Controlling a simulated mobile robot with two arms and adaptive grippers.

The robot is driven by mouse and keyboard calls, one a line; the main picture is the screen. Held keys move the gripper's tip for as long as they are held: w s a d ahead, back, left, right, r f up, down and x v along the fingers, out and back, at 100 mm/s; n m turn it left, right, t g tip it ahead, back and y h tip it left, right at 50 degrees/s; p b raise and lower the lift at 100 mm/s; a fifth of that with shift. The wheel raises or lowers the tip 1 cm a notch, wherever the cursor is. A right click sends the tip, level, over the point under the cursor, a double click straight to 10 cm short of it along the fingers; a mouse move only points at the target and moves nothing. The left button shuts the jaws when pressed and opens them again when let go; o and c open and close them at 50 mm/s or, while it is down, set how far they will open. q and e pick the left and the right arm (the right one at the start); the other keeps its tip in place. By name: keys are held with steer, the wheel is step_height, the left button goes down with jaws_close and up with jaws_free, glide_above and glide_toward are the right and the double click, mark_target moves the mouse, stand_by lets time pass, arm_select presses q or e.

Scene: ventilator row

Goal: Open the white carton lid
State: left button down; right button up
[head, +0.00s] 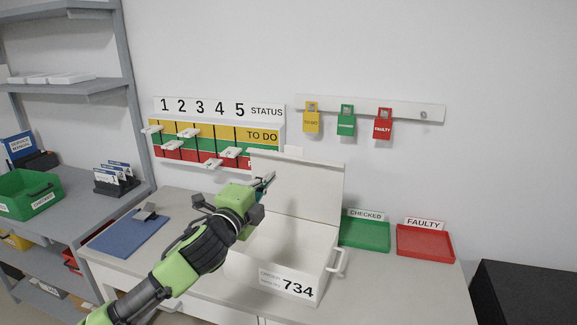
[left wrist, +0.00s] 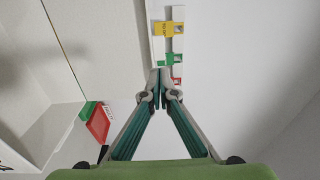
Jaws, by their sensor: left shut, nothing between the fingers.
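The white carton (head: 276,282) stands on the table with "734" on its front and a handle on its right side. Its lid (head: 318,192) is up, standing roughly upright at the back near the wall, and the inside of the carton shows. My left gripper (head: 268,181) is above the carton's left part, in front of the lid's left side; I cannot tell whether it touches the lid. In the left wrist view its fingers (left wrist: 160,72) meet at the tips with nothing between them. My right gripper is not in view.
A green tray (head: 364,235) and a red tray (head: 425,243) lie right of the carton. A blue mat (head: 126,235) lies at left. A status board (head: 215,133) and a rail with hanging tags (head: 346,122) are on the wall. Grey shelves (head: 75,90) stand at left.

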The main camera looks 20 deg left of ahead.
mark_target(292, 149)
arm_select(q)
steer(key=w+p, duration=0.1)
steer(key=w, duration=0.3)
steer(key=w+d+p, duration=0.1)
steer(key=w, duration=0.4)
steer(key=w+p, duration=0.1)
steer(key=w, duration=0.3)
steer(key=shift+w+d+r, duration=0.35)
steer(key=shift+d, duration=0.05)
steer(key=shift+p, duration=0.3)
